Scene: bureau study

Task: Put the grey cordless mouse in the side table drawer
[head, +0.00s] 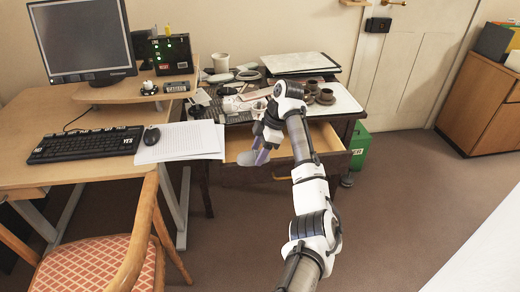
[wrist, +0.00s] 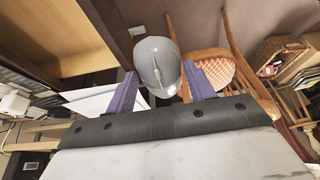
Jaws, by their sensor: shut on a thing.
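The grey cordless mouse (wrist: 157,62) is between the two purple fingers of my gripper (wrist: 162,78), which are shut on it. In the head view the grey mouse (head: 246,159) shows at the end of my gripper (head: 258,156), in front of the side table. The side table drawer (head: 326,141) is pulled open, with a pale wooden inside. In the head view the mouse overlaps the drawer's left part; its height above the drawer is hard to tell. In the wrist view the open drawer (wrist: 62,48) is at the upper left, beside the mouse.
The side table top is crowded with a keyboard, brown cups (head: 325,97) and a white pot (head: 221,62). A desk on the left bears a monitor (head: 82,40), a black keyboard (head: 85,145), papers (head: 180,142) and a dark mouse (head: 151,136). A chair (head: 95,266) stands front left.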

